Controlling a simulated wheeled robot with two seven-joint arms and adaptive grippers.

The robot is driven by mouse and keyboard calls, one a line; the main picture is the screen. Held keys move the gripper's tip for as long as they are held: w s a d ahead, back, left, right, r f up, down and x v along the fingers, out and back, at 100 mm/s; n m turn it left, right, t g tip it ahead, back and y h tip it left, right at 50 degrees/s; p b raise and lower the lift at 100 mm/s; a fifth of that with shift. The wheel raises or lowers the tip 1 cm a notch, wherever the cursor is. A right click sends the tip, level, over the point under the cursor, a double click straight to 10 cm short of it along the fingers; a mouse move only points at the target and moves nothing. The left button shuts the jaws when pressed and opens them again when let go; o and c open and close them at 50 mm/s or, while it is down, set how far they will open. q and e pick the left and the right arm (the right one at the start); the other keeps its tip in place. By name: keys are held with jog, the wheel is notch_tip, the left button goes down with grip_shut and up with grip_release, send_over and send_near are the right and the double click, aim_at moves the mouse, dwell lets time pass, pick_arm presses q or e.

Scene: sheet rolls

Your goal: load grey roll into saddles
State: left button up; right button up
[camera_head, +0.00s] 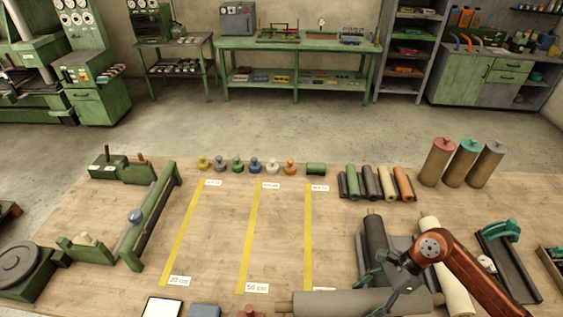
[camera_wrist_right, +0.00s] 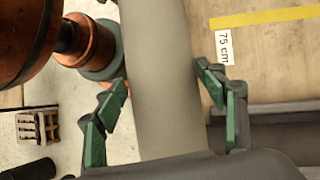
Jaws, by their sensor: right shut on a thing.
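The grey roll (camera_head: 340,303) lies level across the front of the table in the head view, its end core pointing left. My right gripper (camera_head: 398,283) is shut around its right part. In the right wrist view the grey roll (camera_wrist_right: 165,85) passes between the two green-padded fingers (camera_wrist_right: 165,115). I cannot tell whether the roll touches the table. Green stands (camera_head: 85,249), (camera_head: 120,169) at the left, beside a long green bar (camera_head: 155,215), may be the saddles; this is not certain. My left gripper is not in view.
A dark roll (camera_head: 376,243) and a cream roll (camera_head: 455,285) lie near my right arm. Three capped rolls (camera_head: 465,163) stand at the back right, beside small coloured rolls (camera_head: 372,181). Yellow strips (camera_head: 250,235) mark the clear middle. Several knobbed weights (camera_head: 237,166) line the back.

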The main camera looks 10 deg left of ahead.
aim_at(328, 290)
jog(key=a+n+g+h, duration=0.1)
jog(key=a+n+h, duration=0.1)
jog(key=n, duration=0.3)
jog(key=w+a+r+n+g+h, duration=0.1)
jog(key=a+n+h, duration=0.1)
jog(key=a+n, duration=0.3)
jog(key=a+n+g+h, duration=0.1)
jog(key=a+n+h, duration=0.2)
jog(key=n, duration=0.1)
jog(key=shift+w+a+r+n, duration=0.3)
jog(key=shift+w+r+n, duration=0.1)
jog(key=shift+a+n+h, duration=0.5)
jog(key=shift+n, duration=0.4)
jog(key=shift+d, duration=0.2)
